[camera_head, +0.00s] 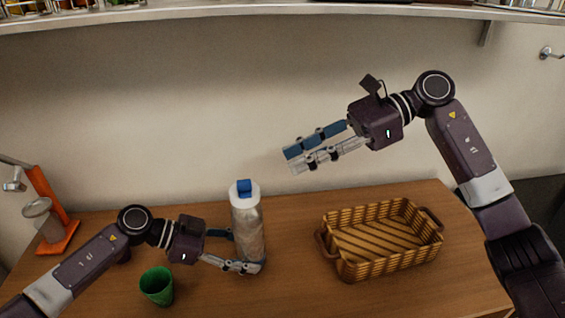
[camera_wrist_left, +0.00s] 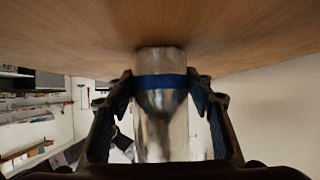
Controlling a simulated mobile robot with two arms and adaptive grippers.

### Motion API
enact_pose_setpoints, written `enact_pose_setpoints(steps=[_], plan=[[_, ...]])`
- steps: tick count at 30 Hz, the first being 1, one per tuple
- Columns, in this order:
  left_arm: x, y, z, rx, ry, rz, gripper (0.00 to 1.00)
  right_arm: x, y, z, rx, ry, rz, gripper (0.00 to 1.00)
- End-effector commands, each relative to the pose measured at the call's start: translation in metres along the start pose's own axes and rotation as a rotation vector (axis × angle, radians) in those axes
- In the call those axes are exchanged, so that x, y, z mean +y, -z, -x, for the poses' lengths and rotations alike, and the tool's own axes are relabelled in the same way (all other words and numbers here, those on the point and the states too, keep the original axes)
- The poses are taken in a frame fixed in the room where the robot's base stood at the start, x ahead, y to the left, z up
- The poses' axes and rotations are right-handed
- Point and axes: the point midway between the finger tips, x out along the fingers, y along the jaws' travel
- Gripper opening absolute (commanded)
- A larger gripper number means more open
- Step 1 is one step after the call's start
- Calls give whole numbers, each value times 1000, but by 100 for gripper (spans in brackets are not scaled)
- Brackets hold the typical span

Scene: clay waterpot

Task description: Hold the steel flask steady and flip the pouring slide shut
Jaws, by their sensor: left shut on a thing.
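The steel flask (camera_head: 249,235) stands upright on the wooden table, with a white cap and a blue pouring slide (camera_head: 245,188) on top. The slide seems to stick up from the cap; its exact angle is too small to tell. My left gripper (camera_head: 240,253) is shut on the flask's lower body, one finger on each side. In the left wrist view the flask (camera_wrist_left: 161,125) is between the fingers, with a blue band near its base; its cap is not visible there. My right gripper (camera_head: 291,160) is open and empty, in the air above and to the right of the flask.
A green cup (camera_head: 157,287) stands left of the flask, near my left forearm. A woven basket (camera_head: 350,268) with handles is on the right. An orange stand (camera_head: 58,247) with a metal container is at the far left. A shelf (camera_head: 250,16) runs along the top.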

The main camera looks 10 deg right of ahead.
Motion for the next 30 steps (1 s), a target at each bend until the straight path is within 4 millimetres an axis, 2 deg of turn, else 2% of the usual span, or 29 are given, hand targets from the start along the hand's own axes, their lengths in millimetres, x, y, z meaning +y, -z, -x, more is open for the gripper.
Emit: enact_pose_setpoints(steps=[12, 13, 18, 26, 30], plan=[[0, 0, 0, 0, 0, -1, 35, 0, 0, 4, 0, 1, 0, 28], [0, 0, 0, 0, 0, -1, 50, 0, 0, 4, 0, 1, 0, 28], [0, 0, 0, 0, 0, -1, 69, 0, 0, 3, 0, 1, 0, 28], [0, 0, 0, 0, 0, 0, 69, 0, 0, 3, 0, 1, 0, 28], [-1, 0, 10, -1, 2, 0, 69, 0, 0, 3, 0, 1, 0, 28]])
